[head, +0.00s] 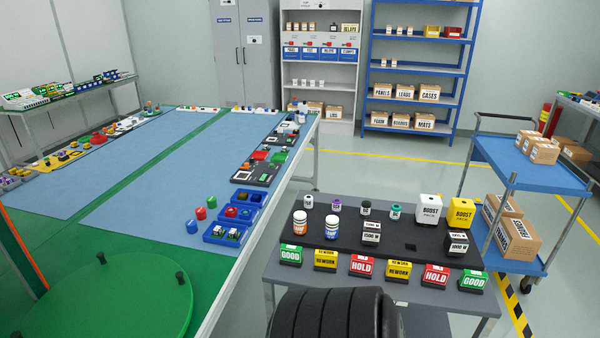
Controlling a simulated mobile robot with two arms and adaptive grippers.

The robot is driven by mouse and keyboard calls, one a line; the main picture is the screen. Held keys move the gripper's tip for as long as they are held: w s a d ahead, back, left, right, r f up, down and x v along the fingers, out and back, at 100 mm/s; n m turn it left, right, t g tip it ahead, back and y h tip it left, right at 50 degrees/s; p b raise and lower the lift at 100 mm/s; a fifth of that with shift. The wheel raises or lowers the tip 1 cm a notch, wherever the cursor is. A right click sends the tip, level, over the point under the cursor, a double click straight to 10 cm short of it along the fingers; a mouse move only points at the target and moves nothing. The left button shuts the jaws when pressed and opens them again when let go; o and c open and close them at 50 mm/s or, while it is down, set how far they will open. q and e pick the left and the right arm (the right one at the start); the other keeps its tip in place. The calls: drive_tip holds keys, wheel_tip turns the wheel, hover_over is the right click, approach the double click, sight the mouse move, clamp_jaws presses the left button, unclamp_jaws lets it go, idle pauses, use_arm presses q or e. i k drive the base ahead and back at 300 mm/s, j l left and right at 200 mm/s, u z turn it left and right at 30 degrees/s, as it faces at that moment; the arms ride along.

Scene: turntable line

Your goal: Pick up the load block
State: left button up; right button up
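No label that I can read says "load". On the black mat (330,235) of the side table stand two small blocks with watt-like labels. One is a grey and black block (371,232) marked about 1500 W, near the middle of the mat. The other is a black block (457,243) with a white top, at the mat's right end, in front of the yellow boost pack (461,213). I cannot tell which is the load block. Neither of my grippers is in view. A black ribbed part, likely of my arm, covers the table's front edge.
A white boost pack (429,208), two orange-and-blue-labelled bottles (300,223) and several small jars share the mat. Green, yellow and red sign blocks (361,264) line its front. A blue cart (530,165) with boxes stands right. The workbench with a green turntable (105,300) is left.

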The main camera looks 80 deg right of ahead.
sight(456, 242)
drive_tip(key=z, duration=0.9)
drive_tip(key=l+z, duration=0.1)
drive_tip(key=z, duration=0.75)
drive_tip(key=l+z, duration=0.1)
drive_tip(key=z, duration=1.65)
drive_tip(key=j+z, duration=0.8)
drive_tip(key=j, duration=0.15)
drive_tip(key=j+z, duration=0.45)
